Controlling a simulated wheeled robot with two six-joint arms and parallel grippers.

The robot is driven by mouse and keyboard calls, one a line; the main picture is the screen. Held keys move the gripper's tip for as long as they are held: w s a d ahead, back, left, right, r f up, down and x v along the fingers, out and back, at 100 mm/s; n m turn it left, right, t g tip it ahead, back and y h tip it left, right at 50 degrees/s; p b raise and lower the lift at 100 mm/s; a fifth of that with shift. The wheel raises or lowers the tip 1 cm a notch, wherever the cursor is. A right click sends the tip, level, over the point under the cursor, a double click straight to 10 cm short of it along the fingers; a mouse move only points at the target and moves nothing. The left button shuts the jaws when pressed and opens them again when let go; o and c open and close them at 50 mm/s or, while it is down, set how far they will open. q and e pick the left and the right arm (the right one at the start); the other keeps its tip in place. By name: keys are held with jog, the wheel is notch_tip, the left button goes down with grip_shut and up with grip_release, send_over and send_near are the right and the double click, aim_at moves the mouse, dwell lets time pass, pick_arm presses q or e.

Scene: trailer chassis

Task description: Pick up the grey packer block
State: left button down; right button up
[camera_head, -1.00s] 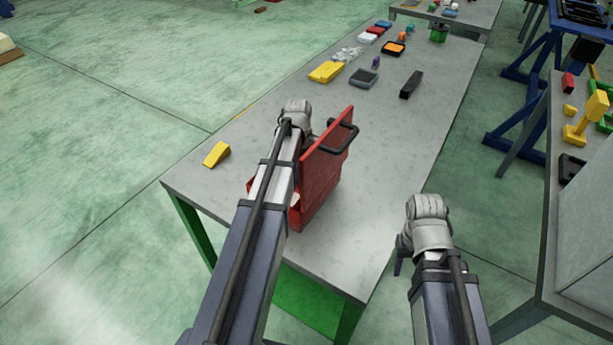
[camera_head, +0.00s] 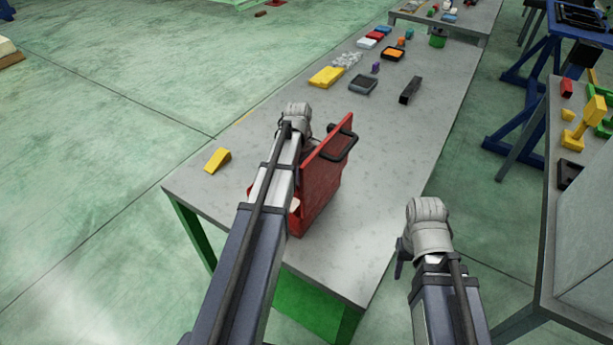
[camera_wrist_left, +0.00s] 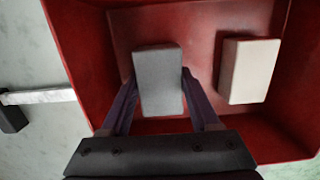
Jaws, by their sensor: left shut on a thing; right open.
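The grey packer block (camera_wrist_left: 159,78) is between the two fingers of my left gripper (camera_wrist_left: 158,88) in the left wrist view, and the fingers are shut on it. The block shows inside the outline of the red box (camera_wrist_left: 85,45); its height above the box floor is hard to tell. In the head view my left gripper (camera_head: 296,128) is over the open red box (camera_head: 322,188), and the arm hides the block. My right gripper (camera_head: 403,262) is open and empty, off the table's right edge, with its fingers partly hidden by the wrist.
A whitish block (camera_wrist_left: 248,71) lies in the red box to the right. The box's raised lid with a black handle (camera_head: 341,147) stands right of my left gripper. A yellow wedge (camera_head: 217,160) lies on the table at left. Several trays and parts are further back.

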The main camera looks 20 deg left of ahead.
notch_tip(320, 180, up, 17)
jog(key=p, duration=1.6)
jog(key=shift+f, duration=0.15)
